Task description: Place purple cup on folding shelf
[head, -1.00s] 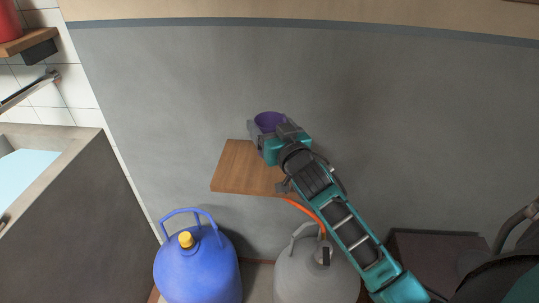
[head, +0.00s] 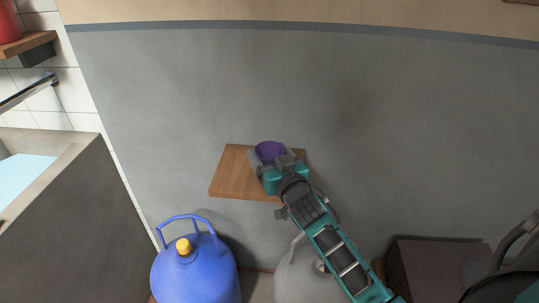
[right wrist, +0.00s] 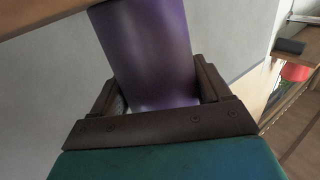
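The purple cup (head: 270,151) is upright in my right gripper (head: 269,160), over the right part of the folding shelf in the head view. The cup also fills the middle of the right wrist view (right wrist: 148,50), between the two fingers (right wrist: 155,98). The fingers look closed around it. The folding shelf (head: 236,176) is a brown wooden board against the grey wall. Whether the cup's base touches the board is hidden by the gripper in the head view. My left gripper is not in view.
A blue gas bottle (head: 197,270) with a yellow cap stands below left of the shelf. A grey bottle (head: 297,277) stands below it, partly behind my right arm. A counter with a basin (head: 62,215) is at the left. The board's left part is clear.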

